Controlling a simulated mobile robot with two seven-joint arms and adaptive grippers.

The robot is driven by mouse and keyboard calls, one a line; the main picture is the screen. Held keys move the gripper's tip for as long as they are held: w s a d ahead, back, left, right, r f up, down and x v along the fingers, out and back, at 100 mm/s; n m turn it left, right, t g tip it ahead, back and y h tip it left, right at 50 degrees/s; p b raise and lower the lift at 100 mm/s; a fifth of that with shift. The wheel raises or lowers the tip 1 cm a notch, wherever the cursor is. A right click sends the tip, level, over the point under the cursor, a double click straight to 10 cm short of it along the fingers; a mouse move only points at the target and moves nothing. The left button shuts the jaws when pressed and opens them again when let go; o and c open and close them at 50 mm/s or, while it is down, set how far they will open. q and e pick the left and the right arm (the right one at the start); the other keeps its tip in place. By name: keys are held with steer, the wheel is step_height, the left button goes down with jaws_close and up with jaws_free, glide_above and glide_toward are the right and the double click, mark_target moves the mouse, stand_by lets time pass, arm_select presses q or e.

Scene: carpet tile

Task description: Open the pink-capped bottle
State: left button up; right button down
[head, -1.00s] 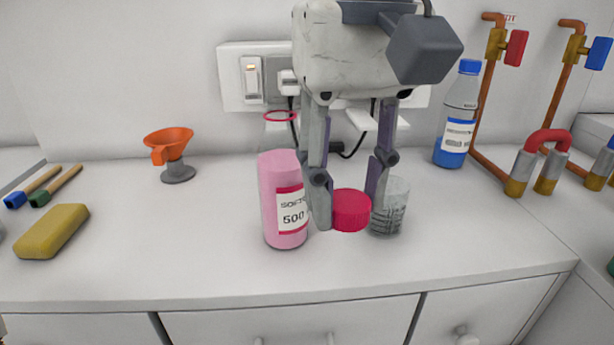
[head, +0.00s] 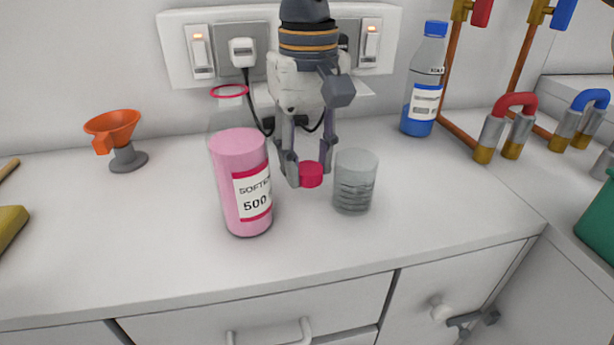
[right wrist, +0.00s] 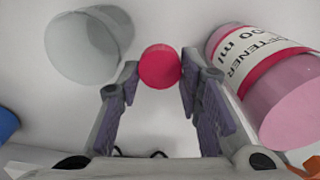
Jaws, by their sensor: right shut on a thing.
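The bottle (head: 238,170) with pink liquid stands upright on the counter, its label reading 500. Its clear neck ends in a pink ring and an uncapped mouth (head: 229,91). My right gripper (head: 309,172) is to the right of the bottle, shut on the pink-red cap (head: 311,175), low over the counter. In the right wrist view the cap (right wrist: 159,67) sits between the fingertips, apart from the bottle (right wrist: 270,75). I cannot tell whether the cap touches the counter. My left gripper is not in view.
A clear glass beaker (head: 355,182) stands close to the right of the cap. A blue-capped bottle (head: 424,82) stands behind right, near copper pipes with valves. An orange funnel (head: 114,130) on a grey base is at left. The counter's front strip is clear.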

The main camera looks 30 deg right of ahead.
mark_target(307, 162)
steer(key=f, duration=0.2)
steer(key=w+f, duration=0.1)
steer(key=shift+d+f, duration=0.25)
steer(key=shift+f, duration=0.4)
steer(key=shift+f, duration=0.2)
steer(key=c, duration=1.4)
jaws_free()
